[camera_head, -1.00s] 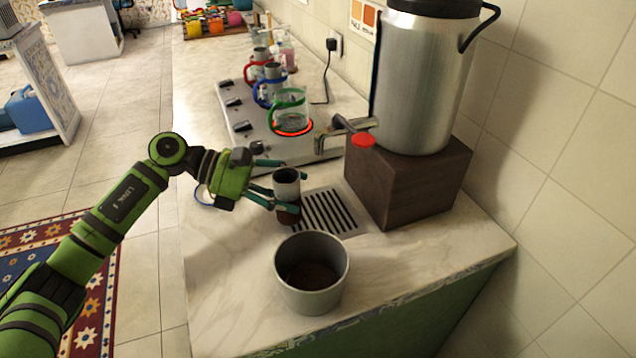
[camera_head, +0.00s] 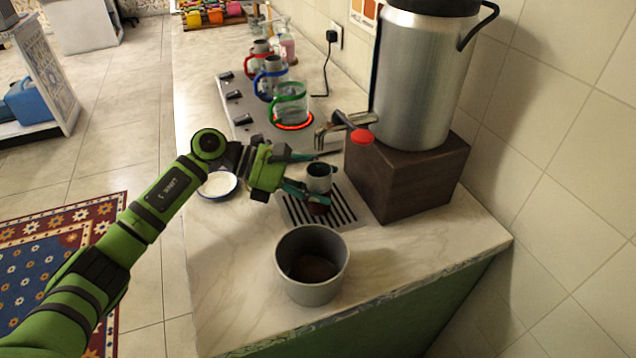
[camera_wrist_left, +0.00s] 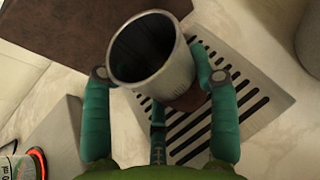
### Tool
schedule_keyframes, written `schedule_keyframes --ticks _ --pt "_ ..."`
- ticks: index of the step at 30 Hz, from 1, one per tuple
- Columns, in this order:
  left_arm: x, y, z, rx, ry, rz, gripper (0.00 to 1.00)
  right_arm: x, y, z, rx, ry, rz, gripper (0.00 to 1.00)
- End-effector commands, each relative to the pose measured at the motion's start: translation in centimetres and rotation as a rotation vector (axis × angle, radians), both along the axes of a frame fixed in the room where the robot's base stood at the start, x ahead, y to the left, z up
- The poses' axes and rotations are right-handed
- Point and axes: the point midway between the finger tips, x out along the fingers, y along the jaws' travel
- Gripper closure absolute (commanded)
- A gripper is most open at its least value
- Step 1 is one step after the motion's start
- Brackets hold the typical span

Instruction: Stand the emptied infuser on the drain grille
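The infuser (camera_head: 319,172) is a small grey metal cup with a dark brown part low down. It is upright, over the drain grille (camera_head: 346,217), a slotted metal plate in the counter. My left gripper (camera_head: 322,178) has a finger on each side of the infuser and is shut on it. In the left wrist view the infuser (camera_wrist_left: 150,62) sits between both fingertips, its inside dark, with the slots of the grille (camera_wrist_left: 255,90) behind it. I cannot tell whether its base touches the grille. My right gripper is not in view.
A grey pot (camera_head: 312,285) with brown matter inside stands in front of the grille. The samovar (camera_head: 415,85) stands on a dark block (camera_head: 410,180) to the right, its tap (camera_head: 340,128) close behind the infuser. A saucer (camera_head: 218,184) lies left; a glass (camera_head: 290,103) sits on the glowing hob.

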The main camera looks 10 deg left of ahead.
Motion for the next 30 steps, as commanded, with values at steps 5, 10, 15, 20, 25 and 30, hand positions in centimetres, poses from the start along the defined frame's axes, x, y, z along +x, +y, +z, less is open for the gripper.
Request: schedule_keyframes --ticks 5,10,15,20,25,30 --pt "0.0 0.0 0.0 0.002 0.000 0.000 0.17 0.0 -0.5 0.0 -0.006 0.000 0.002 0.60" --pt "0.0 0.0 0.0 0.002 0.000 0.000 0.17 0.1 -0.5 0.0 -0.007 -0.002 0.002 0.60" --pt "0.0 0.3 0.2 0.002 0.000 0.001 0.17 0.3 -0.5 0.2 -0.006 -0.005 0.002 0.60" --pt "-0.5 2.8 1.0 0.003 -0.001 0.004 0.17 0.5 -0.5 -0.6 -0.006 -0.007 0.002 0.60" --pt "-1.2 6.3 2.5 0.004 -0.001 0.004 0.17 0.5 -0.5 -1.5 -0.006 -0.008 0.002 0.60" --pt "-1.8 9.1 3.8 0.003 -0.001 0.004 0.17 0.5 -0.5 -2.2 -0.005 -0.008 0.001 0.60"
